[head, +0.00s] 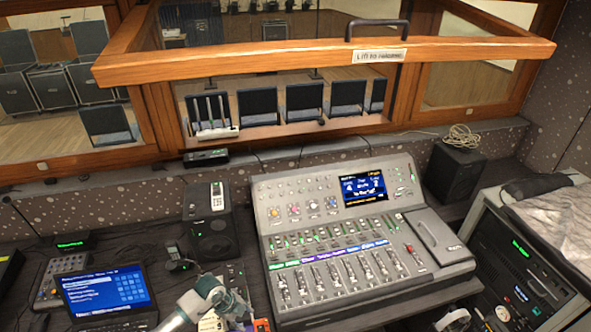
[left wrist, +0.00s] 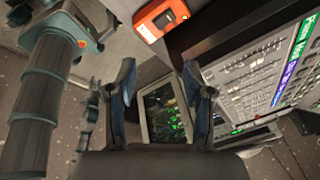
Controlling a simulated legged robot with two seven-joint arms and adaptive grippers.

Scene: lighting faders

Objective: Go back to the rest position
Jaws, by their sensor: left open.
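The lighting console (head: 345,240) stands on the desk, with a row of faders (head: 340,275) along its front and a lit screen (head: 364,188) on top. Part of it also shows at the right of the left wrist view (left wrist: 265,75). My left gripper (head: 236,303) is low in the head view, at the left of the console's front corner. In the left wrist view my left gripper (left wrist: 160,75) has its two fingers spread with nothing held between them. A dark screen with green marks (left wrist: 163,112) shows beyond the gap. My right gripper cannot be made out.
A laptop (head: 105,297) and a speaker (head: 211,232) stand left of the console. Another speaker (head: 454,165) and an equipment rack (head: 525,262) are at the right. A wooden window frame (head: 320,58) overhangs the back. An orange device (left wrist: 160,18) is near the left gripper.

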